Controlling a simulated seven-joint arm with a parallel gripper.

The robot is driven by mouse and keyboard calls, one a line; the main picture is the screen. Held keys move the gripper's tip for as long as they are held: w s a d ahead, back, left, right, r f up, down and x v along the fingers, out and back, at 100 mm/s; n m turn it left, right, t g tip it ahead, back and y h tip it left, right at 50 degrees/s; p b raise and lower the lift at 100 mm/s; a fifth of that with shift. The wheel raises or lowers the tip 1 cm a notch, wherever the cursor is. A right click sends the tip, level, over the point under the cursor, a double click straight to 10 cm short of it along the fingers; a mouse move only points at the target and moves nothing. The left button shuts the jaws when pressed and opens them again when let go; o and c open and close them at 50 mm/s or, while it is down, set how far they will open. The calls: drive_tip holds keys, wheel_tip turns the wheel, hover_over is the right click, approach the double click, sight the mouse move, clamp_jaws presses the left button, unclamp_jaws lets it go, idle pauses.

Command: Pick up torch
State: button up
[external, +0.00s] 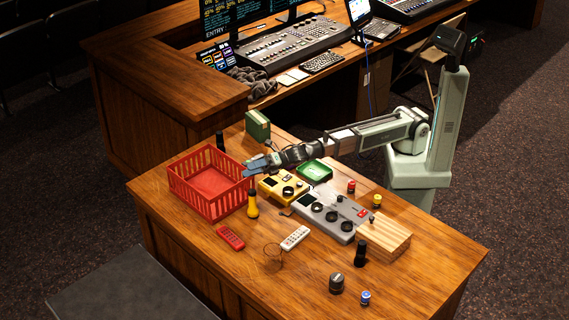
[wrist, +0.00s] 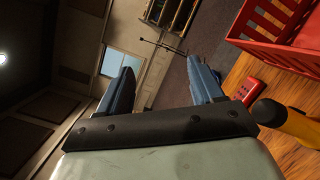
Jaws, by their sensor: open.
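A yellow and black torch-like object (external: 252,205) stands upright on the desk, just right of the red crate. It also shows at the lower right edge of the wrist view (wrist: 298,124), partly cut off. A dark upright cylinder (external: 361,254) stands near the wooden block, and another (external: 220,141) stands behind the crate; I cannot tell if either is a torch. My gripper (external: 256,168) is open and empty, with blue fingers, near the crate's right rim and above the yellow object's level. In the wrist view, my fingers (wrist: 160,68) are apart with nothing between them.
The red crate (external: 172,184) is on the left. A yellow control box (external: 270,189), grey control box (external: 338,225), green tray (external: 314,172) and wooden block (external: 385,240) fill the middle. A red remote (external: 230,237) and white remote (external: 295,238) lie in front.

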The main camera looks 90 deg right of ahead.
drive_tip(key=s+a+f+n+g+y, duration=0.1)
drive_tip(key=s+a+f+n+g, duration=0.1)
drive_tip(key=s+a+n, duration=0.5)
drive_tip(key=s+a+f+g+y, duration=0.15)
drive_tip(key=s+a, duration=0.45)
drive_tip(key=s, duration=0.6)
drive_tip(key=s+a+f+n+g+y, duration=0.1)
drive_tip(key=s+a+f+n+g, duration=0.1)
drive_tip(key=s+a+n, duration=0.5)
drive_tip(key=n+g+h, duration=0.2)
drive_tip(key=g, duration=0.1)
approach(360, 249)
drive_tip(key=x, duration=0.2)
drive_tip(key=shift+w+a+f, duration=0.2)
drive_tip(key=shift+f, duration=0.15)
drive_tip(key=shift+x, duration=3.65)
drive_tip(key=shift+r, duration=0.1)
drive_tip(key=c, duration=1.2)
